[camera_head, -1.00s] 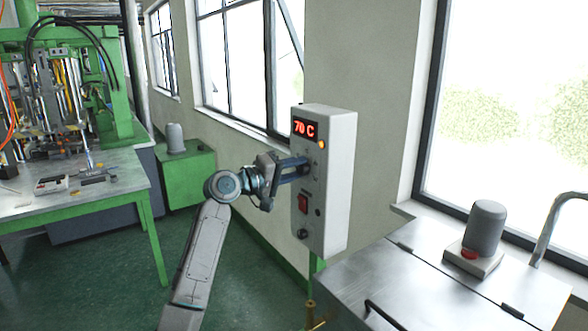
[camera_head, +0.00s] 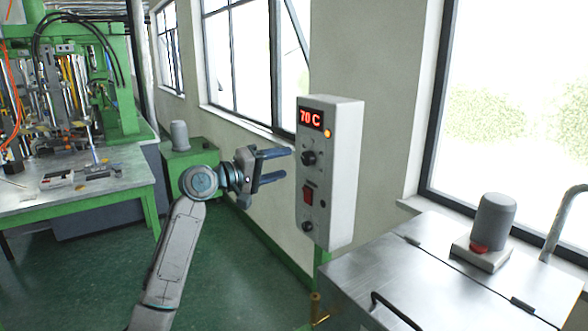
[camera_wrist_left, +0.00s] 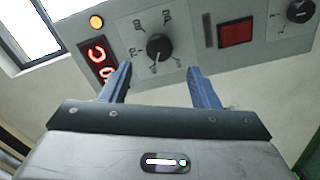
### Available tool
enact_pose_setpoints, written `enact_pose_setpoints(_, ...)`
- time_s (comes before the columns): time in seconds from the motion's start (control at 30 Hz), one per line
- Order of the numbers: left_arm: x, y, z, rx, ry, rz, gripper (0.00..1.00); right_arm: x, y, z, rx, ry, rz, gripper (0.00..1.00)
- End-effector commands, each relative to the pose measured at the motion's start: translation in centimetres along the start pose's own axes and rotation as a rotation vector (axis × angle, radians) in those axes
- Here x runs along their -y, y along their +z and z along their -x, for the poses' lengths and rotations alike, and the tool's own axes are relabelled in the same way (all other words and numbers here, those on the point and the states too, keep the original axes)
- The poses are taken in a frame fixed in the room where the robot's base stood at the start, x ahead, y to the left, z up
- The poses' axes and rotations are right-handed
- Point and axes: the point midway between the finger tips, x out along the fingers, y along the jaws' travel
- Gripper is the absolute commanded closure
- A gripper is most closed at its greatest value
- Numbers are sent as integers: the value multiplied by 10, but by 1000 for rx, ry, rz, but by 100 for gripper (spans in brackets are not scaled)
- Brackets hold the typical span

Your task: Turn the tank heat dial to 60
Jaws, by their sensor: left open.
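The heat control box (camera_head: 340,170) is a pale upright panel in the head view. Its red display (camera_head: 310,119) reads 70 C. The black heat dial (camera_head: 308,158) sits below the display; it also shows in the left wrist view (camera_wrist_left: 158,46) with numbers around it, partly too small to read. My left gripper (camera_head: 282,165) is open and empty, its blue fingers pointing at the box and a short way clear of the dial. In the left wrist view the open fingers (camera_wrist_left: 158,80) lie either side below the dial. My right gripper is not in view.
A red switch (camera_head: 308,194) and a lower black knob (camera_head: 307,226) are on the same panel. A metal tank top (camera_head: 440,270) stands at the right with a grey cylinder (camera_head: 493,223) on it. A green workbench (camera_head: 90,195) is at the left.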

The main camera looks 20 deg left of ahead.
Motion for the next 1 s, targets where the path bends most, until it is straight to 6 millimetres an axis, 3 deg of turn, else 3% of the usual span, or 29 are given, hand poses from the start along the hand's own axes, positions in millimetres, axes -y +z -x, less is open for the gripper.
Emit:
enact_pose_setpoints(0.1, 4, 1, 22, -2, -3, -4, 45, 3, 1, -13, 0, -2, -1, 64)
enact_pose_setpoints(0.33, 1, 0, 43, -1, -1, -1, 45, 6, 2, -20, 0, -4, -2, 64)
enact_pose_setpoints(0.87, 0, 0, 46, 0, 0, 1, 45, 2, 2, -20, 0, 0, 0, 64)
enact_pose_setpoints(1.0, 15, -2, 43, -12, -17, 9, 45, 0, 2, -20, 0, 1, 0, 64)
